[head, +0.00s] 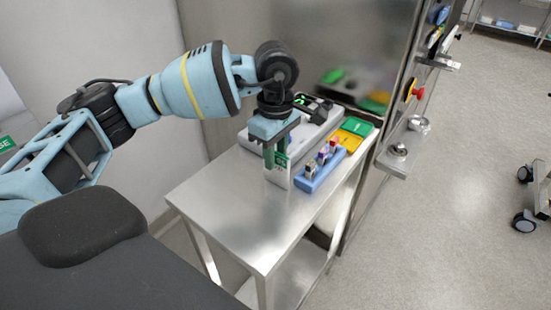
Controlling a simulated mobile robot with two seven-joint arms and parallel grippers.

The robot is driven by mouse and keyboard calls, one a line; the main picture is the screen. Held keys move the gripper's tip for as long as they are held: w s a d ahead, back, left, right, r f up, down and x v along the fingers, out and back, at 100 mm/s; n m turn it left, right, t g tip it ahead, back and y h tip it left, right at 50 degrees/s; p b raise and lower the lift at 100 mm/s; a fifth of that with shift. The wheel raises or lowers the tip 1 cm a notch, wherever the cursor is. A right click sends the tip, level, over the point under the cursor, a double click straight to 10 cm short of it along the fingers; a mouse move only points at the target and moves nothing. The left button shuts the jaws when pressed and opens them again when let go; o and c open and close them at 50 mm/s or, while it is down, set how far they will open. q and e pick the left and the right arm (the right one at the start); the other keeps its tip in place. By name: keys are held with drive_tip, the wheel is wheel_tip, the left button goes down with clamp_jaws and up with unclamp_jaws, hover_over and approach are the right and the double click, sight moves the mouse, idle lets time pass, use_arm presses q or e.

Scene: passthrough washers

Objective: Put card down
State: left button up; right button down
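My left gripper (275,160) points straight down over the back part of the steel table (230,205). A small green card (282,160) with pale markings shows at its fingertips, and the fingers look closed on it. The card is upright, in front of a white box-like device (310,140). Whether its lower edge touches anything is hard to tell. My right gripper is out of view.
A blue rack (320,176) with several small coloured-top items stands right of the gripper. Yellow (347,140) and green (357,127) trays sit behind it. A steel wall panel rises behind the table. The table's front half is clear.

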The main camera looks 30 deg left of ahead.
use_arm(q)
wheel_tip(320, 180, up, 10)
drive_tip(key=shift+r, duration=0.1)
drive_tip(key=shift+o, duration=0.4)
drive_tip(key=shift+d, duration=0.1)
